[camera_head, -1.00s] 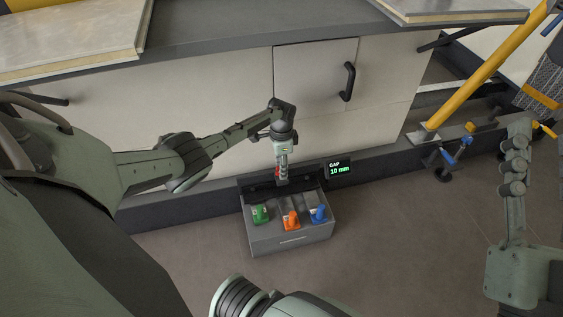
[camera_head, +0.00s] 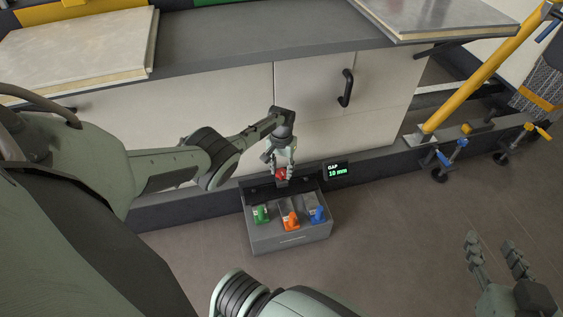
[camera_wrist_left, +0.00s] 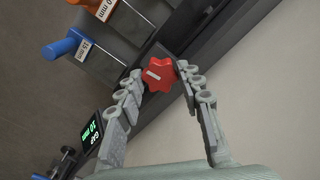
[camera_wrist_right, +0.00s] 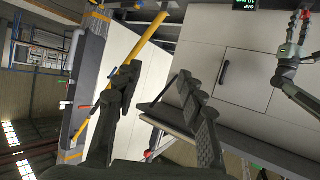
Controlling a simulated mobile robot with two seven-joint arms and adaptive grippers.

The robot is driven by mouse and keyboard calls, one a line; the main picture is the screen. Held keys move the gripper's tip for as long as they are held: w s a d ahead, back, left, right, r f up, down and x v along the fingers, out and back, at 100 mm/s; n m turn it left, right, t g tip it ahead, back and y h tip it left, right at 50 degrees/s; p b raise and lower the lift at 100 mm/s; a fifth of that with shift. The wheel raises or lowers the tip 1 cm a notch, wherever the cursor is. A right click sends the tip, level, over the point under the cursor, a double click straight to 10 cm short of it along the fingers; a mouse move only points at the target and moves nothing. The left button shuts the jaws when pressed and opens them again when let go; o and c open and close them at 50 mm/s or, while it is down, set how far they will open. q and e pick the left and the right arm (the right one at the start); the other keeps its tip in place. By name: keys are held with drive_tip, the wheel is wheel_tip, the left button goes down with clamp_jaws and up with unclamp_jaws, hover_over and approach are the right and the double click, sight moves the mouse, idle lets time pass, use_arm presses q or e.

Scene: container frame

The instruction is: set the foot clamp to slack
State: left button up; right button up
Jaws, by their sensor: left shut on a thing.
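The red star-shaped knob (camera_head: 281,174) of the foot clamp sits on the dark rail behind the grey box. It also shows in the left wrist view (camera_wrist_left: 158,73), with a white mark on its face. My left gripper (camera_head: 280,168) is shut on the knob, with a fingertip at each side in the left wrist view (camera_wrist_left: 160,78). A small display (camera_head: 337,170) right of the knob reads GAP 10 mm. My right gripper (camera_head: 494,240) is open and empty over the floor at the lower right; its fingers stand apart in the right wrist view (camera_wrist_right: 158,78).
The grey box (camera_head: 290,243) on the floor holds a green (camera_head: 261,215), an orange (camera_head: 290,220) and a blue piece (camera_head: 317,214) in separate slots. A white cabinet front (camera_head: 230,100) with a black handle (camera_head: 346,88) stands behind. A yellow post (camera_head: 480,75) rises at the right.

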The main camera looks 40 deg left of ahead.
use_arm(q)
drive_tip(key=n, duration=0.3)
drive_tip(key=shift+s+d+n+p, duration=0.1)
drive_tip(key=shift+n+p, duration=0.2)
drive_tip(key=n, duration=0.3)
drive_tip(key=shift+n, duration=0.3)
drive_tip(key=n, duration=0.2)
drive_tip(key=shift+n, duration=0.4)
drive_tip(key=n, duration=0.5)
drive_tip(key=shift+p, duration=0.35)
use_arm(e)
drive_tip(key=s+d+f+g+h, duration=0.2)
drive_tip(key=s+d+f+g, duration=0.1)
drive_tip(key=d+f, duration=0.2)
drive_tip(key=shift+s+f+m+g, duration=0.15)
drive_tip(key=shift+s+m+g, duration=0.15)
drive_tip(key=shift+s+g, duration=0.1)
use_arm(q)
drive_tip(key=shift+n, duration=0.4)
use_arm(e)
drive_tip(key=shift+s+d, duration=0.1)
use_arm(q)
drive_tip(key=o, duration=1.2)
drive_tip(key=shift+c, duration=0.2)
drive_tip(key=shift+r, duration=0.1)
